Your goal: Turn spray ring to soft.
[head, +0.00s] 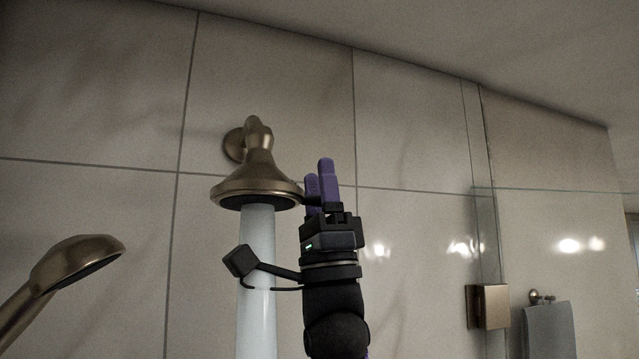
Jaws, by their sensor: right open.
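A bronze shower head (257,180) hangs from a wall arm, facing down. Its dark spray ring (262,201) runs around the lower rim, and a small dark tab seems to stick out at its right side. A pale, whitish column of water (257,270) falls from it. My right gripper (319,183) points up just right of the rim, its two purple fingers apart. The fingers overlap the tab's end in the picture; I cannot tell whether they touch it. Any setting marks on the ring are too small or dark to read. My left gripper is out of view.
A bronze hand shower (77,262) stands at the lower left. Behind is a tiled wall (90,90). At the right are a glass panel with a bronze hinge (487,306) and a grey towel (549,331) on a hook. Space right of my gripper looks clear.

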